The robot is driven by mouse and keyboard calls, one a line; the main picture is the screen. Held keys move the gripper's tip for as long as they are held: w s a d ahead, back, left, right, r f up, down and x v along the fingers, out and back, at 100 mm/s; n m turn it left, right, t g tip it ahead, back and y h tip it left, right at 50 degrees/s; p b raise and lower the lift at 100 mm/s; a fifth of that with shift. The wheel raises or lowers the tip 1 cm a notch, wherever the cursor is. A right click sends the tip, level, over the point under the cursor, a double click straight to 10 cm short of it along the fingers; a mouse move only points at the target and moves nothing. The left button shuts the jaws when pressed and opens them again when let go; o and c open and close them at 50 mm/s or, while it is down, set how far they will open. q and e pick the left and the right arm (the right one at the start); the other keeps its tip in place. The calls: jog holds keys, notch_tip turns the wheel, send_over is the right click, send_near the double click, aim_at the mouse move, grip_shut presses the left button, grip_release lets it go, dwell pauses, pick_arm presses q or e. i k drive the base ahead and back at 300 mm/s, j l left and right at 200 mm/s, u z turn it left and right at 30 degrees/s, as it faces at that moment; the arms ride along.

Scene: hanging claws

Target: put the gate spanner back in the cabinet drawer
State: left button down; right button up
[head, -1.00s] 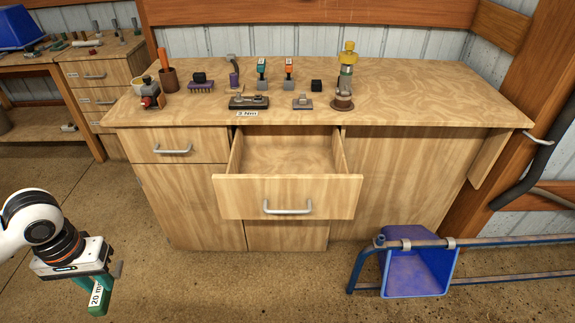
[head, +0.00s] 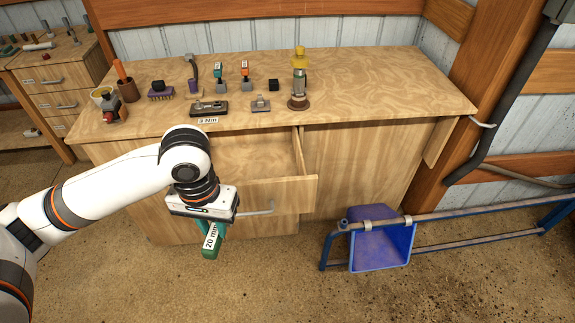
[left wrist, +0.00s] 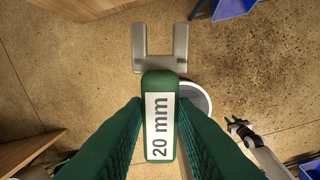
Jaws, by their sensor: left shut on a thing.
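The gate spanner (left wrist: 162,115) has a green handle labelled "20 mm" and a grey, two-pronged open end (left wrist: 160,62). My left gripper (left wrist: 160,130) is shut on its handle, one green finger on each side. In the head view the spanner (head: 211,243) hangs below the left gripper (head: 212,222), in front of the cabinet. The cabinet drawer (head: 287,193) is pulled open and its visible inside is bare. My left arm hides the drawer's left part. My right gripper is not in view in the head view.
The cabinet top (head: 370,90) holds several tools along its back and front, with a "3 Nm" label at its front edge. A blue bucket (head: 380,245) hangs on a blue rail (head: 470,215) at the right. Open floor lies in front of the cabinet.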

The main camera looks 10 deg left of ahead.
aim_at(270, 171)
jog(key=i+l+z, duration=0.2)
jog(key=z, duration=0.3)
jog(key=i+l+z, duration=0.1)
jog(key=i+z, duration=0.15)
jog(key=z, duration=0.2)
jog(key=i+l+u, duration=0.1)
jog(key=i+u, duration=0.2)
jog(key=i, duration=0.15)
jog(key=i+l+u, duration=0.15)
jog(key=i+u, duration=0.15)
jog(key=i, duration=0.15)
jog(key=i+u, duration=0.15)
jog(key=u, duration=0.15)
jog(key=i+l+u, duration=0.15)
jog(key=u, duration=0.2)
